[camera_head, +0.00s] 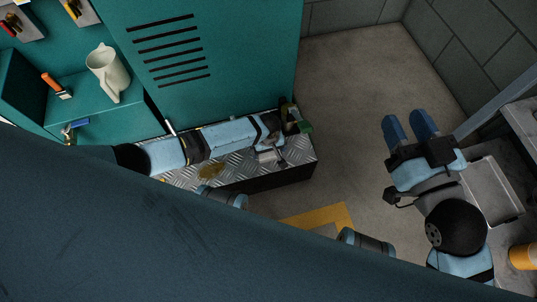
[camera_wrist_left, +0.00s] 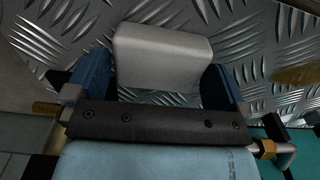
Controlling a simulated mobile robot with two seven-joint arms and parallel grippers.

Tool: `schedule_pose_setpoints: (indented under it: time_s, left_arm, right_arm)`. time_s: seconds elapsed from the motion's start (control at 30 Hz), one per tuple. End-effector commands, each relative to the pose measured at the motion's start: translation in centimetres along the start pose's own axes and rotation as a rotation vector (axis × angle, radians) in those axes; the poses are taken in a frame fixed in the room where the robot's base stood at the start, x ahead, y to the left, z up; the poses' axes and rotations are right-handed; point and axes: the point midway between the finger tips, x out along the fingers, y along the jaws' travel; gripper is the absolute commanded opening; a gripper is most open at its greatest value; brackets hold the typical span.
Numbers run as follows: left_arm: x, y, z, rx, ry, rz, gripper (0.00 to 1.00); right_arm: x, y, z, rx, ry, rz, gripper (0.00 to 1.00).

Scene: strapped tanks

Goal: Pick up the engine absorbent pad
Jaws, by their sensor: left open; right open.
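A pale grey-white block with rounded edges, which looks like the engine absorbent pad (camera_head: 268,157), lies on the diamond-plate step (camera_head: 232,184) near its right end. The pad also shows in the left wrist view (camera_wrist_left: 162,55). My left gripper (camera_head: 272,141) is over the step beside the pad. In the left wrist view, the blue fingers of the left gripper (camera_wrist_left: 156,82) are apart, one at each side of the pad; whether they touch it I cannot tell. My right gripper (camera_head: 408,128) is open and empty over the floor at right.
A teal locker (camera_head: 215,55) stands behind the step. A yellowish patch (camera_head: 210,170) marks the step, left of the pad. A dark green item (camera_head: 296,120) is at the step's right end. A white jug (camera_head: 106,72) stands on the teal shelf. A grey bin (camera_head: 492,190) is at right.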

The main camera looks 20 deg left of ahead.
Motion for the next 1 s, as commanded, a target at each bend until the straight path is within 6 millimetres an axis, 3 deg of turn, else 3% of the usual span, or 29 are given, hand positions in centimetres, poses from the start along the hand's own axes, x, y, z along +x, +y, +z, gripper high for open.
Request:
schedule_pose_setpoints:
  time_s: [0.1, 0.33, 0.5, 0.8, 1.0]
  left_arm:
    - [1.0, 0.0, 0.0, 0.0, 0.0, 0.0, 1.0]
    - [0.9, 0.0, 0.0, 0.0, 0.0, 0.0, 1.0]
    - [0.9, 0.0, 0.0, 0.0, 0.0, 0.0, 0.67]
    - [0.7, 0.0, 0.0, 0.0, 0.0, 0.001, 0.67]
    - [-1.1, 0.0, 0.0, 0.0, -0.001, 0.001, 0.67]
  right_arm:
    - [0.1, 0.3, 0.0, -0.036, 0.022, 0.001, 0.43]
    - [0.1, 0.3, -0.2, -0.042, 0.025, 0.002, 0.43]
    - [0.1, 0.3, -0.2, -0.04, 0.024, 0.002, 0.43]
    - [0.1, 0.3, -0.2, -0.037, 0.023, 0.001, 0.43]
    - [0.1, 0.1, -1.0, -0.004, 0.006, -0.004, 0.43]
